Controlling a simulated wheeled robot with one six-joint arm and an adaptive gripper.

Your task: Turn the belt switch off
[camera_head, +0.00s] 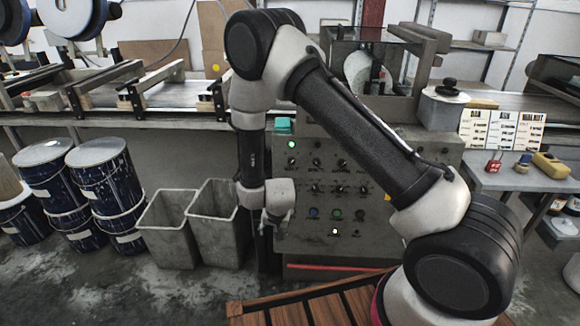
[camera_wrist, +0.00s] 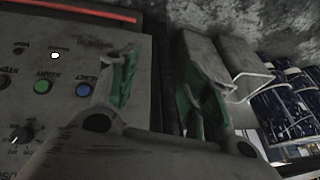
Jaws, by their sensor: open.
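The grey control panel (camera_head: 290,245) stands under the conveyor, with rows of black knobs (camera_head: 342,163), a blue button (camera_head: 314,212), a green button (camera_head: 337,214) and a lit white lamp (camera_head: 335,231). I cannot read which control is the belt switch. My gripper (camera_head: 268,226) is at the panel's lower left edge. In the wrist view, which shows the panel upside down, my gripper (camera_wrist: 160,85) is open and empty, its green-padded fingers apart. The blue button (camera_wrist: 84,90), green button (camera_wrist: 43,87) and a black knob (camera_wrist: 22,134) lie left of the fingers.
Two grey bins (camera_head: 168,228) stand left of the panel, with blue drums (camera_head: 103,180) beyond. A green lamp (camera_head: 292,145) glows at the panel's upper left. A red bar (camera_head: 335,268) runs along its base. A side table (camera_head: 510,178) with small blocks stands right.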

